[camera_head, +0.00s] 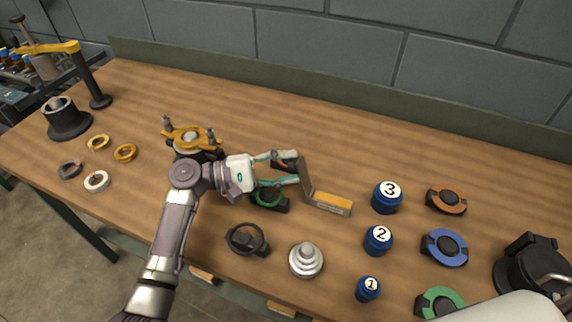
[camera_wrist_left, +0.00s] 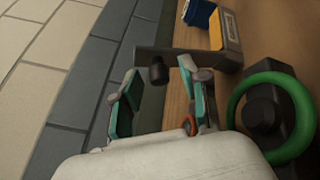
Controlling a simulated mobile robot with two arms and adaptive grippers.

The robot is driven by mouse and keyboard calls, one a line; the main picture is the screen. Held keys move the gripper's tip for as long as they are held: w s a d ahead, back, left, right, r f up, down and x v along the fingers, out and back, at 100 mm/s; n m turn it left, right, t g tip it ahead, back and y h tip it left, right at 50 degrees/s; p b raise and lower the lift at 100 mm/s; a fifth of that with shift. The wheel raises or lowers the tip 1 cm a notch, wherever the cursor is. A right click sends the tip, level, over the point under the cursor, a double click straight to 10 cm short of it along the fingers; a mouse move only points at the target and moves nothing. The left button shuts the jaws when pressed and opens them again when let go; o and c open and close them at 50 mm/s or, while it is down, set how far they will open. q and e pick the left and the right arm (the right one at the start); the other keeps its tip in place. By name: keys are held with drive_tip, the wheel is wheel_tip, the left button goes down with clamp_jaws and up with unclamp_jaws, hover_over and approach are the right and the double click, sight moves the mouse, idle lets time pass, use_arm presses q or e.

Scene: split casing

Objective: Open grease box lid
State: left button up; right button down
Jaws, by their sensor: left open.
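The grease box (camera_head: 331,203) is a small grey box with a yellow-orange top surface, right of centre on the bench. Its lid (camera_head: 307,177) stands up at the box's left end, so the box is open. In the left wrist view, the box (camera_wrist_left: 230,32) is at the top, and the lid (camera_wrist_left: 192,59) extends from it with a black knob (camera_wrist_left: 158,72). My left gripper (camera_head: 294,167) is open, just left of the lid. In the wrist view, the knob lies between its fingertips (camera_wrist_left: 158,82); contact cannot be told.
A green ring part (camera_head: 268,199) lies close below the gripper. Blue numbered canisters (camera_head: 386,197) stand to the right, with coloured ring parts (camera_head: 446,200) beyond. A black ring part (camera_head: 246,239) and a silver stepped part (camera_head: 306,260) are in front. The bench's back right is clear.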

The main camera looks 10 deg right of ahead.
use_arm(q)
clamp_jaws()
drive_tip(key=p, duration=0.1)
drive_tip(key=r+y+p, duration=0.1)
drive_tip(key=p, duration=0.1)
drive_tip(key=shift+s+d+r+m, duration=0.15)
drive_tip(key=shift+s+d+m, duration=0.15)
drive_tip(key=shift+m, duration=0.1)
drive_tip(key=shift+d+y, duration=0.25)
drive_tip(key=shift+y, duration=0.15)
drive_tip(key=shift+f, duration=0.2)
